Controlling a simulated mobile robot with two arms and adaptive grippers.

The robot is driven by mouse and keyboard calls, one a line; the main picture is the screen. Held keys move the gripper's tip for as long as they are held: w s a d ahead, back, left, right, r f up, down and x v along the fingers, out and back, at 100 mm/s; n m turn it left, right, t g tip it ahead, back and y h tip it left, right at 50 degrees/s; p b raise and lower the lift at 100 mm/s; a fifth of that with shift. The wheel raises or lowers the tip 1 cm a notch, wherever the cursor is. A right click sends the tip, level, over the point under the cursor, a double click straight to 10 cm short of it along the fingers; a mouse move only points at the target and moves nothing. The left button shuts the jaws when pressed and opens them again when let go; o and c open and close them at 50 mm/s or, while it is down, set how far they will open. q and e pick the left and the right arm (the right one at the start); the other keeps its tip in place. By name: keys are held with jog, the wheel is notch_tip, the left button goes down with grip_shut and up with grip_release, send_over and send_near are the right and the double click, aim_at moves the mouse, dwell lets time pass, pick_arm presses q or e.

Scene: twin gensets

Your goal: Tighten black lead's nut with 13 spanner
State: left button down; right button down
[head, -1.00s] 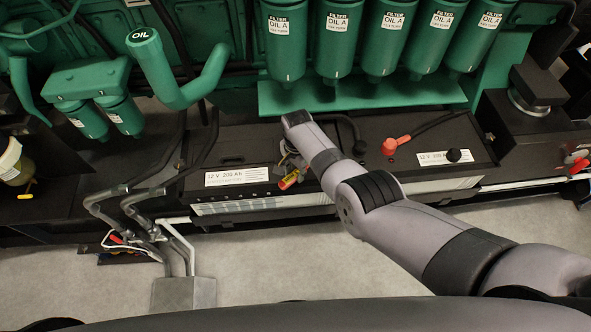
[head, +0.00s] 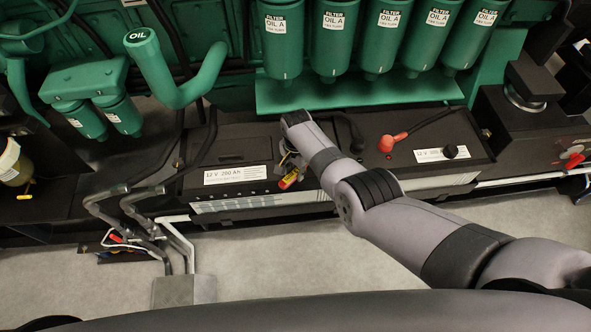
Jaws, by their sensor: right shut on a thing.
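My right arm comes in from the right and reaches over the long black battery box. Its gripper (head: 287,162) is at the near left part of the box, mostly hidden behind my own wrist. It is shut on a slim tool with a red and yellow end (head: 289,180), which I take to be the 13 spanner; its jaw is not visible. A black lead (head: 356,128) runs down onto the battery top just behind my forearm. Its nut cannot be made out.
Green oil filters (head: 330,40) hang above a green ledge. The pale floor (head: 260,260) in front is clear.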

jog(key=shift+r, duration=0.1)
dwell(0.3)
jog(key=shift+r, duration=0.2)
jog(key=shift+r+p, duration=0.15)
jog(key=shift+p, duration=0.25)
jog(key=shift+r+p, duration=0.45)
jog(key=d+n+p, duration=0.1)
jog(key=s+d+n+p, duration=0.1)
jog(key=p, duration=0.1)
jog(key=shift+s+r, duration=0.25)
jog(key=shift+s, duration=0.05)
jog(key=shift+s+d+f+n+p, duration=0.2)
jog(key=shift+s+d+n+p, duration=0.2)
jog(key=shift+n+p, duration=0.15)
jog(key=s+d+n+p, duration=0.2)
jog(key=d+n+p, duration=0.1)
jog(key=d+n, duration=0.6)
jog(key=shift+d+p, duration=0.4)
jog(key=shift+d, duration=0.15)
